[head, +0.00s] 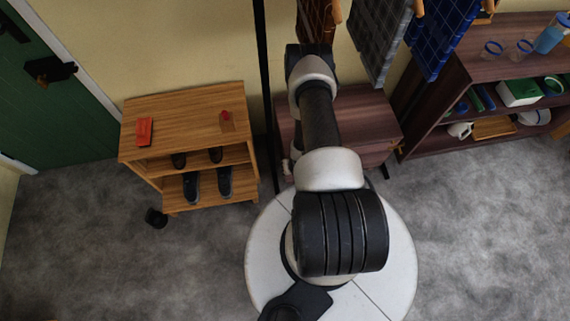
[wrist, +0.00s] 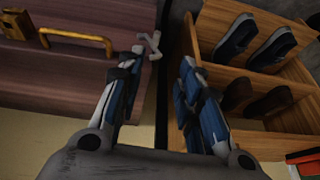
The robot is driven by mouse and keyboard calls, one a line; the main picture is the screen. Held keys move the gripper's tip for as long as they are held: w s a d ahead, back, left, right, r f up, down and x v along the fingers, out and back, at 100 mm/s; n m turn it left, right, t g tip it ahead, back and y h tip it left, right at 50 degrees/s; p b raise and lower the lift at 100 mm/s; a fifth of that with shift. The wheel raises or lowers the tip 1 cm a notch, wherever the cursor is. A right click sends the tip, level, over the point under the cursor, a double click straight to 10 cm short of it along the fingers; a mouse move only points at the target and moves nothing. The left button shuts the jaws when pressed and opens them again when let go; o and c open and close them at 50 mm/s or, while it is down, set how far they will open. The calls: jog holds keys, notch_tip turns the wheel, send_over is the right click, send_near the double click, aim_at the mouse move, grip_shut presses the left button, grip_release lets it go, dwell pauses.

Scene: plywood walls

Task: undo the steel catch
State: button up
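In the wrist view, a small forked grey metal piece (wrist: 151,44), which looks like the steel catch, sits at the edge of the dark reddish wooden chest (wrist: 65,75). My gripper (wrist: 160,66) is open, its two blue-and-grey fingers apart with nothing between them. The left fingertip is close to the metal piece; I cannot tell whether they touch. The chest also shows in the head view (head: 370,112), partly hidden behind my arm. My gripper and the catch cannot be made out clearly there.
A light wooden shoe rack (head: 185,108) with dark shoes stands left of the chest, with a narrow gap between. A yellow handle (wrist: 80,42) is on the chest. Hanging cloths (head: 385,40) are above; a dark shelf (head: 440,135) stands right. Grey floor is open on both sides.

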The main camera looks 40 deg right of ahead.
jog(key=b+x, duration=0.2)
jog(key=x, duration=0.3)
jog(key=b+x, duration=0.3)
jog(key=x, duration=0.3)
jog(key=b+x, duration=0.2)
jog(key=x, duration=0.4)
jog(key=shift+w+d+f+b, duration=0.1)
jog(key=shift+w+d+b, duration=0.05)
jog(key=shift+d+b, duration=0.2)
jog(key=shift+c, duration=0.2)
grip_shut()
